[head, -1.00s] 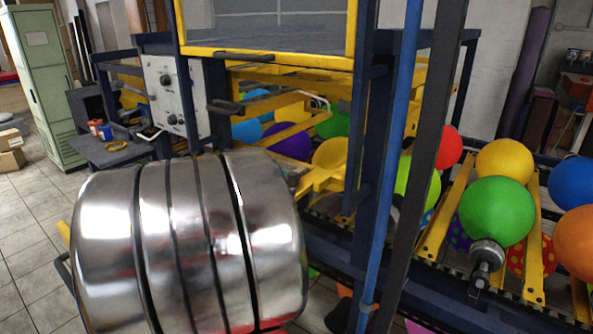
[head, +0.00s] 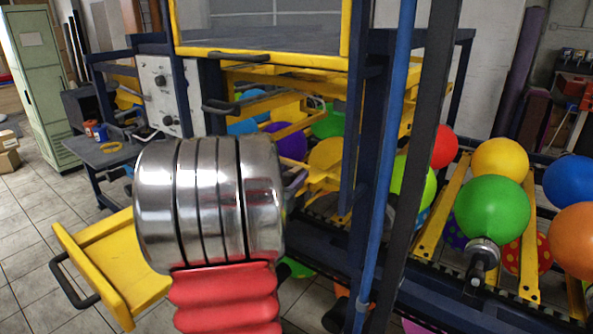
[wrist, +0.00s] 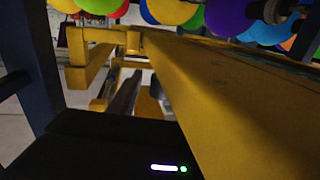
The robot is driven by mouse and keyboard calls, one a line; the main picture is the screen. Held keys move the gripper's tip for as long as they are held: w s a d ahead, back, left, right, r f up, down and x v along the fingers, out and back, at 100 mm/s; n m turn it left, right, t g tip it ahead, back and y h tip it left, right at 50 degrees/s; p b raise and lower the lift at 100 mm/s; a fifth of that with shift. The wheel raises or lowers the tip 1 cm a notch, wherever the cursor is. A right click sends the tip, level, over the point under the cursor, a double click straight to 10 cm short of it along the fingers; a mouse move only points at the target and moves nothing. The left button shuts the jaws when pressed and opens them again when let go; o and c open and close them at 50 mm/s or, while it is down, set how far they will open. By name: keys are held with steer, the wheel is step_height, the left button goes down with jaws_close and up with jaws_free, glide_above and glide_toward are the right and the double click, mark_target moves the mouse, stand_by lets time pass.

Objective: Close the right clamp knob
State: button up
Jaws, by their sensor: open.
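I cannot make out the right clamp knob for sure in either view. In the head view, a black handle (head: 245,57) sits on the yellow-framed screen (head: 262,30), and a second black handle (head: 220,107) sticks out below it. My silver banded arm and its red ribbed sleeve cover the middle and lower part of that view. In the wrist view, the dark body of my gripper (wrist: 112,145), with a white light bar and a green light, fills the lower left. Its fingertips cannot be picked out. A yellow beam (wrist: 215,95) runs close beside it on the right.
A white control panel (head: 158,98) with dark knobs stands left of the frame. A yellow tray-like part (head: 110,262) with a black handle is at lower left. Blue posts (head: 378,170) stand right of my arm. Balloons, including a green one (head: 492,209), fill the right side.

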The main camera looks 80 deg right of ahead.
steer(key=shift+x, duration=1.55)
